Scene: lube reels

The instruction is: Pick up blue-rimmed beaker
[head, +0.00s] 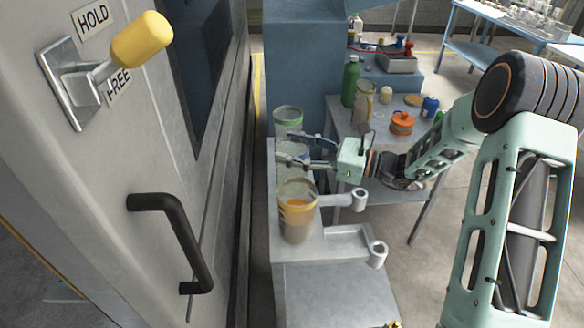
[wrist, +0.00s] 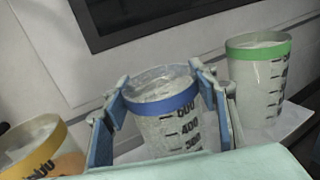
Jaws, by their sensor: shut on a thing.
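The blue-rimmed beaker (wrist: 166,107) is a clear cup with dark graduation marks, between the two fingers of my gripper (wrist: 160,100) in the wrist view. The fingers are shut on it just around its blue band. In the head view the beaker (head: 292,152) is partly hidden by my gripper (head: 291,150), which reaches in from the right. It stands between the green-rimmed beaker (head: 288,118) behind and the yellow-rimmed beaker (head: 297,212) in front. I cannot tell whether its base touches the grey bench.
The green-rimmed beaker stands close on the right in the wrist view (wrist: 257,85), the yellow-rimmed one at lower left (wrist: 40,150). A door with a black handle (head: 175,230) stands left of the bench. A grey table (head: 385,150) behind holds bottles and an orange pot (head: 402,123).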

